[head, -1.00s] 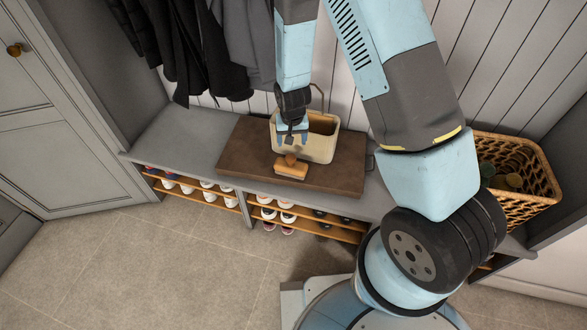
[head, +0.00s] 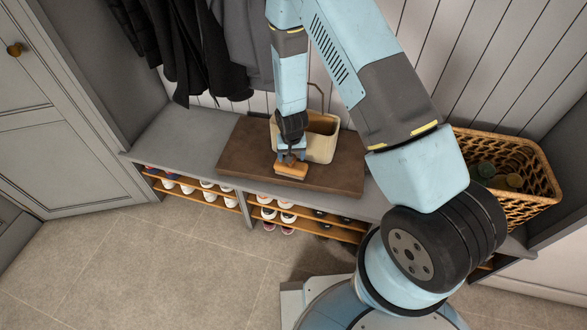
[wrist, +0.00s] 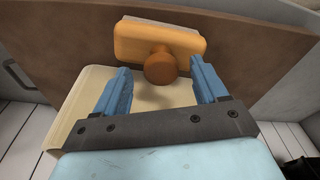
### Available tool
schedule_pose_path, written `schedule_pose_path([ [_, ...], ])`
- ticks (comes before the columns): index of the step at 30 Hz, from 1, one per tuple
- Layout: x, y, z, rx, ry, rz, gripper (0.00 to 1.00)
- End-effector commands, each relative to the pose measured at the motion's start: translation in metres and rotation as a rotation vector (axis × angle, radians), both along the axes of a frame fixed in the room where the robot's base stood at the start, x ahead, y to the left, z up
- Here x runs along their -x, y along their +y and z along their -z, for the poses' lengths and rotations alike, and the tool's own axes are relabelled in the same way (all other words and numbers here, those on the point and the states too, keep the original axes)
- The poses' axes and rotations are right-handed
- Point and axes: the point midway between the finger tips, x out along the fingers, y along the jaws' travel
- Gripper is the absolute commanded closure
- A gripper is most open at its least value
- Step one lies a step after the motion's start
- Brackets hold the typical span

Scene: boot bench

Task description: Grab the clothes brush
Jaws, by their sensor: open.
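The clothes brush (head: 291,170) lies on the brown board on the bench, just in front of the cream bin. It has an orange-tan block and a round brown knob on top. In the wrist view the brush (wrist: 185,42) is near the top, and its knob lies between and slightly beyond the blue fingertips. My gripper (head: 289,157) is right over the brush in the head view and hides its knob. In the wrist view my gripper (wrist: 161,75) is open, with a gap between each finger and the knob.
The cream bin (head: 322,146) with a raised handle stands close behind my gripper. The brown board (head: 240,160) has free room to the left. A wicker basket (head: 540,185) stands at the right. Dark coats (head: 210,50) hang above the bench (head: 170,135), with shoes on shelves below.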

Motion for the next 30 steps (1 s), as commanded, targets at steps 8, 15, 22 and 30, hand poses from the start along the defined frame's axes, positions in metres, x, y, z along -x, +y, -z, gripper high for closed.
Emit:
schedule_pose_path([
  [8,-0.004,0.001,0.029,0.0,0.0,0.001,0.28],
  [15,-0.005,0.001,0.032,-0.001,0.0,0.0,0.28],
  [22,-0.005,0.002,0.032,-0.001,0.0,0.0,0.42],
  [30,-0.004,0.002,0.032,-0.001,0.0,-0.001,0.68],
])
